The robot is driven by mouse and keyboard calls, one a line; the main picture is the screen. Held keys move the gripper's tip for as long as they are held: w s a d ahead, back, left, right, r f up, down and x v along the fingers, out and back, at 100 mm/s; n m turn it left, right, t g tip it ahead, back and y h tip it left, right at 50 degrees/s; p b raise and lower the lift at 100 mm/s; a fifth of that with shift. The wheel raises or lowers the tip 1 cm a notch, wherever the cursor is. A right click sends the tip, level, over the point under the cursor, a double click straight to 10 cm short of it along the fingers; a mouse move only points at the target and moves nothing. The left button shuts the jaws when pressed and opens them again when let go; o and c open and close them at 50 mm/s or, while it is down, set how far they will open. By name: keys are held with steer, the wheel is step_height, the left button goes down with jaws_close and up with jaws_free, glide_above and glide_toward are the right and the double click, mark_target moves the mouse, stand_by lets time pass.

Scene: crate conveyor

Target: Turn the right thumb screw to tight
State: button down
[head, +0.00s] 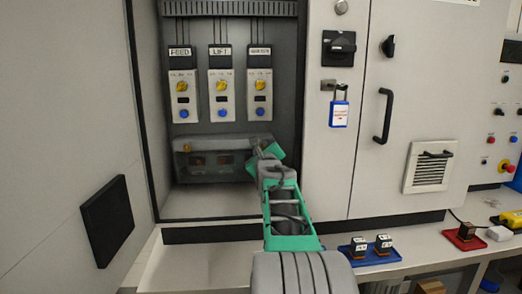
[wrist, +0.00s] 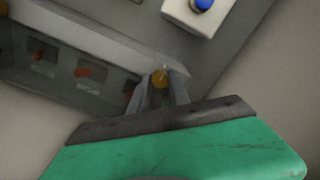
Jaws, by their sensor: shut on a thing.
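The right thumb screw (wrist: 159,79) is a small brass-coloured knob at the right end of a clear cover (wrist: 100,47) in the wrist view. My gripper (wrist: 160,95) is shut on it, one finger on each side of the knob. In the head view the cover (head: 200,160) is a grey see-through box low in the open cabinet, and my gripper (head: 258,148) reaches its right end. There the fingers and arm hide the screw. The screw's tightness cannot be told.
A blue padlock tag (head: 339,114) hangs right of the opening. A blue tray (head: 370,256) lies on the ledge.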

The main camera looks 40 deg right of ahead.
stand_by(0.3)
steer(key=c, duration=1.2)
jaws_free()
steer(key=shift+c, duration=0.2)
steer(key=v, duration=0.7)
steer(key=shift+s+a, duration=0.25)
steer(key=shift+s, duration=0.05)
